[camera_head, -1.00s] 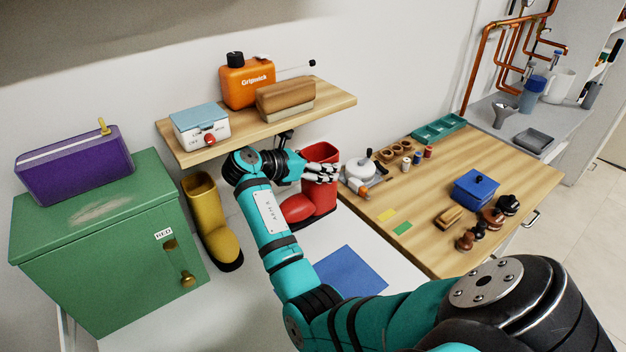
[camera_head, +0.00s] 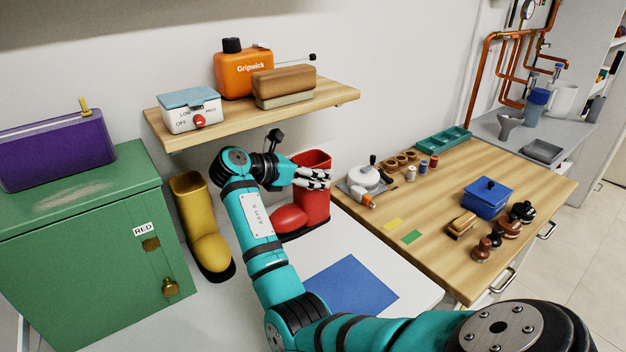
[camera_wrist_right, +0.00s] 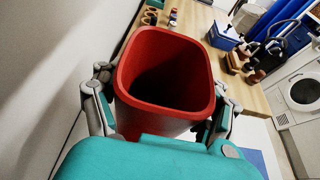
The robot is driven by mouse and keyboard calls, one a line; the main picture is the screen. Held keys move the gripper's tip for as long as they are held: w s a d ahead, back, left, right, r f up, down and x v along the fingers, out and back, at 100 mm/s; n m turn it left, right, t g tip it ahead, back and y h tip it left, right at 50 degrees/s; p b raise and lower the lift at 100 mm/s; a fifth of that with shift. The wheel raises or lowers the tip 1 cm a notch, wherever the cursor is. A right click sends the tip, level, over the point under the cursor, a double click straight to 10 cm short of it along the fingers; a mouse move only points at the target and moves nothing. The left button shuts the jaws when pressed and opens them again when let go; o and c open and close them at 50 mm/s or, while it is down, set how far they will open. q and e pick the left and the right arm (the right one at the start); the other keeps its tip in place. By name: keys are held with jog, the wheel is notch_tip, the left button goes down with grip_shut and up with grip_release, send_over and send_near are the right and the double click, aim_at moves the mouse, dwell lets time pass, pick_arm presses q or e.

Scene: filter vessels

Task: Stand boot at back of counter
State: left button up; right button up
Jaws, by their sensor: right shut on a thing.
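A red boot (camera_head: 316,205) is upright at the back of the white counter (camera_head: 200,320), close to the wall, its toe pointing left. I cannot tell whether its sole touches the counter. My right gripper (camera_head: 312,179) is shut on the boot's shaft. In the wrist view its fingers lie on both sides of the shaft, and the boot's open top (camera_wrist_right: 165,75) faces the camera. A yellow boot (camera_head: 203,230) stands to the left, beside the green cabinet, apart from the red one. My left gripper is not in view.
A wooden shelf (camera_head: 225,128) with several items hangs above the boots. The green cabinet (camera_head: 110,260) is at the left. A blue mat (camera_head: 350,285) lies in front of the red boot. A wooden worktop (camera_head: 440,220) with a white pot (camera_head: 363,178) is close on the right.

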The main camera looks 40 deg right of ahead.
jog(key=o, duration=1.8)
jog(key=shift+v, duration=3.8)
jog(key=shift+r, duration=0.15)
